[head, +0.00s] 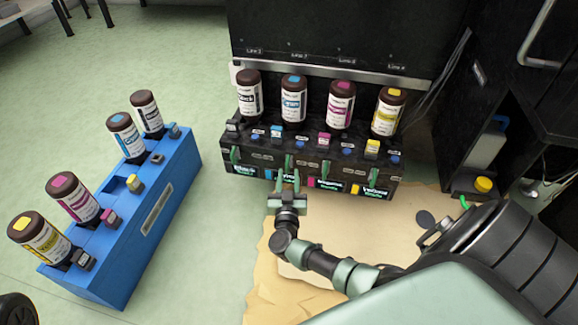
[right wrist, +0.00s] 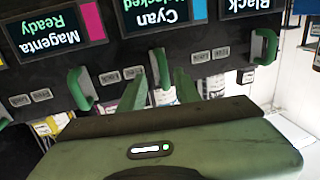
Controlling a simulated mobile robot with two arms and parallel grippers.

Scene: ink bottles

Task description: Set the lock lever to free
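A dark ink station (head: 315,155) carries a row of green levers under its bottles. The cyan lever (right wrist: 162,65) stands between my right gripper's two green fingers, with the fingers spread on either side of it. My right gripper (head: 289,182) is open in front of the station, below the cyan bottle (head: 293,98). The magenta lever (right wrist: 80,88) and black lever (right wrist: 265,45) stand on either side. My left gripper is not in view.
A blue rack (head: 150,220) with several ink bottles stands on the floor at left. Brown sheet material (head: 265,290) lies below the station. Green floor between rack and station is clear.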

